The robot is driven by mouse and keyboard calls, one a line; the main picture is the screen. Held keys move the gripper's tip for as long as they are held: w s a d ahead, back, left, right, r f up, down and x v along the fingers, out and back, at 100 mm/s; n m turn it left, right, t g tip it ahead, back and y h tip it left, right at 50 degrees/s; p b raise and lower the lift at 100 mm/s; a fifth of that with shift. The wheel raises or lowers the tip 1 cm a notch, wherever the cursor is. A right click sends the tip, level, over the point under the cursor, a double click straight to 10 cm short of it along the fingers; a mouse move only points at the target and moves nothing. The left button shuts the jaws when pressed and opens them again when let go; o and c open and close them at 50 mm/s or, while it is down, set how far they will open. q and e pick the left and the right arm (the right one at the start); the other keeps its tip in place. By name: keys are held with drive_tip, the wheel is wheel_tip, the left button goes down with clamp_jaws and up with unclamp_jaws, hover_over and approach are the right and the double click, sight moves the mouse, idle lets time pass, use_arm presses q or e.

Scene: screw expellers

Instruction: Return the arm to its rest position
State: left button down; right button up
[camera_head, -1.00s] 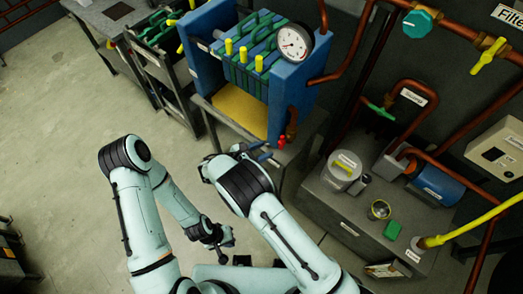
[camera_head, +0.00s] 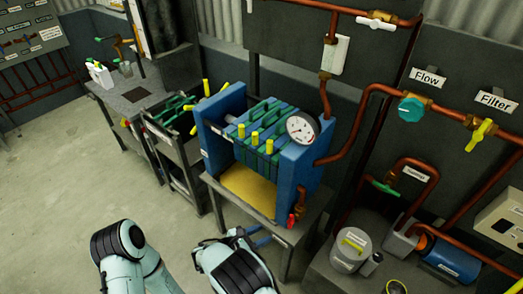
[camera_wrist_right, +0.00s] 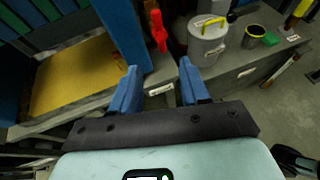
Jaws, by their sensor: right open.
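My right arm comes in at the bottom middle of the head view. Its gripper (camera_head: 258,237) is near the front edge of the stand under the blue filter press (camera_head: 292,180). In the right wrist view the two blue fingers (camera_wrist_right: 158,68) are spread apart with nothing between them. A red valve handle (camera_wrist_right: 157,32) and a grey lidded pot (camera_wrist_right: 207,40) lie beyond the fingertips. My left arm shows only as a pale elbow at the bottom left of the head view; its gripper is out of view.
The press has a yellow tray (camera_head: 246,187) and a gauge (camera_head: 302,127). Copper pipes (camera_head: 360,120) run along the right. A grey pot (camera_head: 350,250) stands on a cabinet at lower right. The pale floor (camera_head: 60,190) on the left is clear.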

drive_tip(key=s+d+f+m+g+y, duration=0.35)
drive_tip(key=s+d+f+g, duration=0.2)
drive_tip(key=s+f, duration=0.25)
drive_tip(key=s+d+f+m+g+y, duration=0.3)
drive_tip(key=s+d+f+m+g, duration=0.25)
drive_tip(key=s+f, duration=0.35)
drive_tip(key=s+d+m+t+y, duration=0.2)
drive_tip(key=s+m+y, duration=0.6)
drive_tip(key=m, duration=1.2)
drive_tip(key=s+d, duration=0.1)
drive_tip(key=s, duration=0.1)
drive_tip(key=shift+s+r, duration=0.2)
drive_tip(key=shift+s, duration=0.1)
